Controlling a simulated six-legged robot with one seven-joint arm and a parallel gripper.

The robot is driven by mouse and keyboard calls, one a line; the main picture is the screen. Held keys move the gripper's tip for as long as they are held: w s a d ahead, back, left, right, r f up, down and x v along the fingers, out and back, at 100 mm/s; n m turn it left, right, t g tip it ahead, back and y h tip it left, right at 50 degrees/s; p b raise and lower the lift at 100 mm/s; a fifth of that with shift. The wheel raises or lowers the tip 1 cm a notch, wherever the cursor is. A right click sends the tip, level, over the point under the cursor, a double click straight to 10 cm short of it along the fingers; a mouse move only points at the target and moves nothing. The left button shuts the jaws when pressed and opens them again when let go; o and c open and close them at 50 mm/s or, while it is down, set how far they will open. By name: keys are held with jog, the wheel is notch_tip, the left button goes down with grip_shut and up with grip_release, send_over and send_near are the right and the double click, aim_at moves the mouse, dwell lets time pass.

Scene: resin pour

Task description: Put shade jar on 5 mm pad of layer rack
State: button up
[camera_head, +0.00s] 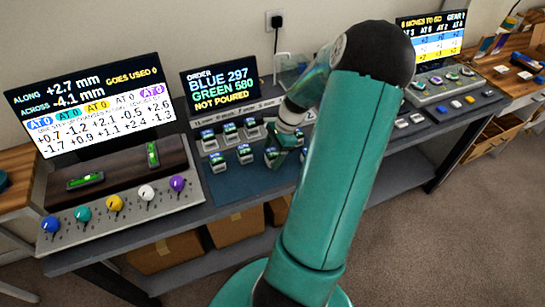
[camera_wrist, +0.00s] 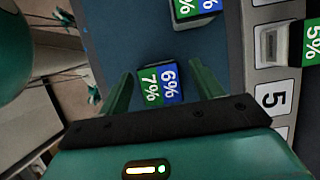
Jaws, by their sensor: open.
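In the wrist view a small jar (camera_wrist: 160,84) with a green and blue lid reading 7% and 6% sits on the dark blue mat (camera_wrist: 130,40). My gripper (camera_wrist: 161,70) is open, with one finger on each side of this jar. I cannot tell whether the fingers touch it. The grey layer rack (camera_wrist: 247,60) runs along the right, with white pads and a black "5" label (camera_wrist: 273,97). In the head view the rack (camera_head: 240,116) lies behind the mat, and my gripper (camera_head: 283,155) is low over the mat, partly hidden by my arm.
Another jar (camera_wrist: 196,10) stands close by on the mat, and a 5% jar (camera_wrist: 312,42) is at the rack. Several more jars stand left of my gripper, including one on the mat (camera_head: 217,160). A knob console (camera_head: 130,205) is at left; an order screen (camera_head: 220,85) stands behind.

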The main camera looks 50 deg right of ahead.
jog(key=shift+w+a+f, duration=0.2)
jog(key=shift+a+f, duration=0.05)
jog(key=shift+f, duration=0.4)
jog(key=c, duration=1.2)
jog(key=shift+r, duration=0.1)
